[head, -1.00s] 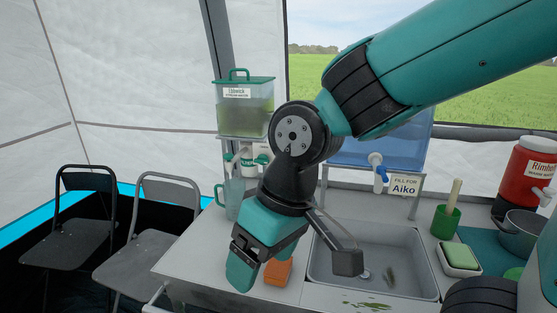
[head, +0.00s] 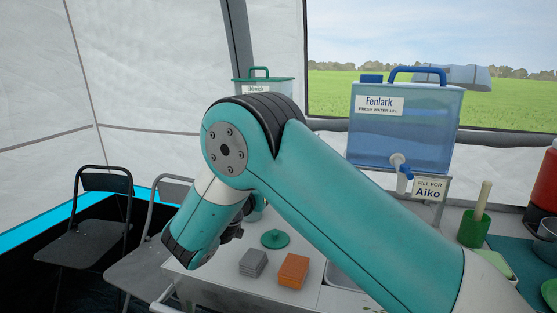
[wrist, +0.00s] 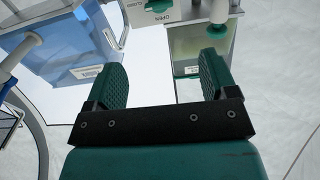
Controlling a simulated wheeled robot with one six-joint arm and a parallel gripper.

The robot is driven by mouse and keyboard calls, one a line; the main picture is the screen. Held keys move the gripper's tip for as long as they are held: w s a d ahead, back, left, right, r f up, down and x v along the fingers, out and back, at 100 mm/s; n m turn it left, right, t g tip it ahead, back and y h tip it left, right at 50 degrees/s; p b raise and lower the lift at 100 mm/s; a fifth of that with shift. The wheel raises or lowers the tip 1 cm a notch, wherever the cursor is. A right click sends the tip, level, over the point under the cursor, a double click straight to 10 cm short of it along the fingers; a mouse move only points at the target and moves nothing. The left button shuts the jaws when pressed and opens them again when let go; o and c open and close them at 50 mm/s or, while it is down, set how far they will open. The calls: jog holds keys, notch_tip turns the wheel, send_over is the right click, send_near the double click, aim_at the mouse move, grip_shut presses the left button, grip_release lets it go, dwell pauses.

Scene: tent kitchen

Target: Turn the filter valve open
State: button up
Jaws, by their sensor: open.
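My gripper (wrist: 165,66) is open and empty in the wrist view, its two green pads wide apart. A green valve handle (wrist: 159,5) shows at the top edge of the wrist view, beside a white plate reading "OPEN" upside down. It lies beyond the pads, apart from them, and the frame cuts it off. A white filter cylinder (wrist: 218,10) is beside it. The green-lidded tank (wrist: 188,45) stands behind. In the head view only the tank's lid and upper label (head: 262,86) show; my arm hides its lower part, the valve and my gripper's fingers.
The blue Fenlark water tank (head: 405,130) stands right of my arm, with a tap above the "Fill for Aiko" sign (head: 428,188). An orange block (head: 293,271), a grey block (head: 253,263) and a green disc (head: 275,238) lie on the counter. Folding chairs (head: 95,235) stand left.

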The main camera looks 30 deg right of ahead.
jog(key=p+x, duration=0.9)
jog(key=x, duration=0.8)
jog(key=shift+s+f, duration=0.1)
jog(key=c, duration=0.9)
